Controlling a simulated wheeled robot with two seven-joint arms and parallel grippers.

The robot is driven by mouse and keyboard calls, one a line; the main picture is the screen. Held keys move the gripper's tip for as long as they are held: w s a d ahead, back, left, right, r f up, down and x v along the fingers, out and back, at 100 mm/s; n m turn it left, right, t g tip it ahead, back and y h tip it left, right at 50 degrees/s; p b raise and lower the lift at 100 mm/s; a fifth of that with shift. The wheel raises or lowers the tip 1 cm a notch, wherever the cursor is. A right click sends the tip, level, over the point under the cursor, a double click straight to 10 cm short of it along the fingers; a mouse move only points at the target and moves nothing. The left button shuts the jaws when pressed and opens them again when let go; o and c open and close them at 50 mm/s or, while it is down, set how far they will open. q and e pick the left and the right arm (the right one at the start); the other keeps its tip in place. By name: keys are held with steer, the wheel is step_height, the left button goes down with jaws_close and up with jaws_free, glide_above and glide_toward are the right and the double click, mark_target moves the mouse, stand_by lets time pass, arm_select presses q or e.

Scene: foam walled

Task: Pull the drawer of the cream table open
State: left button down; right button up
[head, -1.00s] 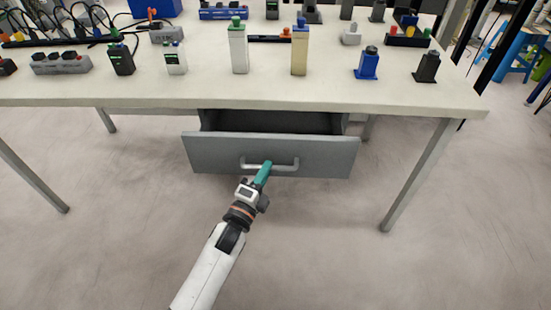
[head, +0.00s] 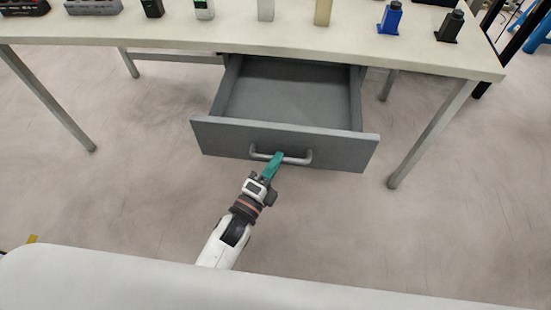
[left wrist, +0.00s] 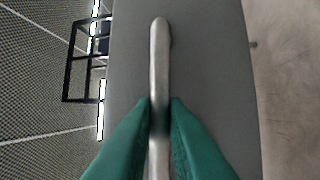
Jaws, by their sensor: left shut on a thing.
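The cream table (head: 150,30) stands ahead in the head view. Its grey drawer (head: 225,138) hangs under the top and is pulled out far, showing a bare, empty-looking inside. A silver bar handle (head: 300,158) is on the drawer front. In the left wrist view the handle (left wrist: 159,60) runs between the two teal fingers (left wrist: 160,115), with the grey drawer front (left wrist: 215,70) behind. My right gripper is not in view.
Table legs stand left (head: 55,105) and right (head: 430,135). The floor around the drawer is clear.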

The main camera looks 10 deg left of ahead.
arm_select(q)
steer(key=c, duration=1.5)
jaws_free()
steer(key=shift+o, duration=0.2)
steer(key=v, duration=1.2)
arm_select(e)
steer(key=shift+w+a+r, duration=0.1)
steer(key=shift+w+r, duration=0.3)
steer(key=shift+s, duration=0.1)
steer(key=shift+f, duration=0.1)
